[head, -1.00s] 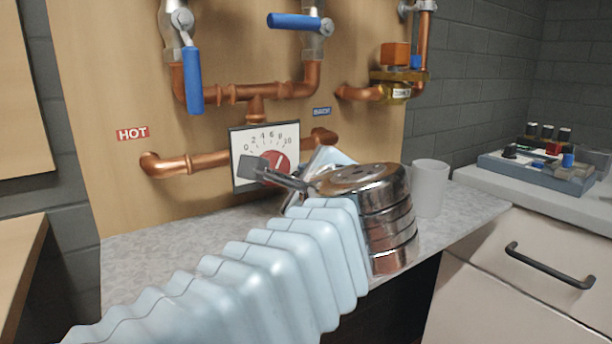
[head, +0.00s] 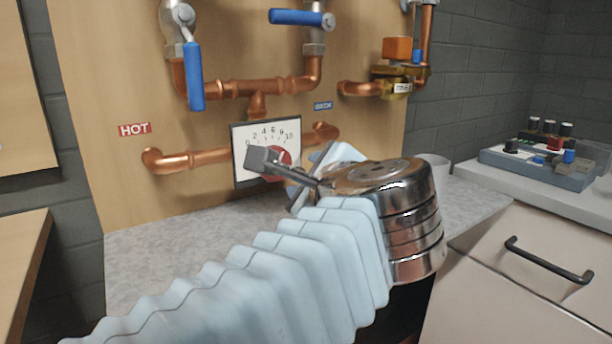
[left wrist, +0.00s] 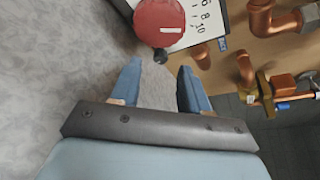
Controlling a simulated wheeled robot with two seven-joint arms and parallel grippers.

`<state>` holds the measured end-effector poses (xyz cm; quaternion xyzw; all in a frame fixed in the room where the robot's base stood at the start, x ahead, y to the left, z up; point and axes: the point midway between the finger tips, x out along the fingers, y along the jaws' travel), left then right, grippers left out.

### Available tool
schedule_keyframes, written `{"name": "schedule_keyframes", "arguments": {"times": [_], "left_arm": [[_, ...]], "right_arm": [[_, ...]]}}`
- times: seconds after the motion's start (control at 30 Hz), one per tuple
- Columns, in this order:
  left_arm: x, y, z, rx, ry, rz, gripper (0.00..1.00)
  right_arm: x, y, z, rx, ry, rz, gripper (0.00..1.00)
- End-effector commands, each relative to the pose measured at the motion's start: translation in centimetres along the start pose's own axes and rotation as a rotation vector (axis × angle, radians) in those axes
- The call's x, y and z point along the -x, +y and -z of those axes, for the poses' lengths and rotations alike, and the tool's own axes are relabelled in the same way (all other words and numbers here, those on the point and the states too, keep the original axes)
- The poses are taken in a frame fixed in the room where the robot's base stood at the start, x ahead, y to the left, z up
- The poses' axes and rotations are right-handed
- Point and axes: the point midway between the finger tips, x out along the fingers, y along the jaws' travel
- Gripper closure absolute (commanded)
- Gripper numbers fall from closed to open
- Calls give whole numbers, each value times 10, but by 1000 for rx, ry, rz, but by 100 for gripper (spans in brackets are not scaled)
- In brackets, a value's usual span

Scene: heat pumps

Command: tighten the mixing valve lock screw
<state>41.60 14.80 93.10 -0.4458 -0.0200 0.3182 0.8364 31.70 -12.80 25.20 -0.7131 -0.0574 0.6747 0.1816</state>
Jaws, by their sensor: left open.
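The mixing valve has a white scale plate (head: 240,172) with numbers and a red round knob (head: 284,158), partly hidden behind my left wrist parts in the head view. In the left wrist view the red knob (left wrist: 159,22) with a white mark is at the top. A small dark lock screw (left wrist: 160,55) sits just below the knob's rim. My left gripper (left wrist: 163,82) is open and empty, its two blue fingers apart below the screw and not touching it. In the head view my left gripper (head: 296,177) is mostly hidden, in front of the plate. My right gripper is not in view.
Copper pipes (head: 195,160) run along the wooden board behind, with blue-handled valves (head: 195,77) above. A grey speckled counter (head: 150,255) lies below.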

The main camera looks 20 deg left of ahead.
Motion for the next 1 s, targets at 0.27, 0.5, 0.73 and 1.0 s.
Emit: {"name": "schedule_keyframes", "arguments": {"times": [0.27,0.5,0.73,1.0], "left_arm": [[70,-1,0,1,0,5,55],[107,0,0,1,-1,3,55],[113,0,0,0,0,1,55],[113,0,0,0,0,1,55]], "right_arm": [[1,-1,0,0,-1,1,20],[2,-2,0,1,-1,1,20],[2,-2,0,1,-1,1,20],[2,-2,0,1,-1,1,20]]}}
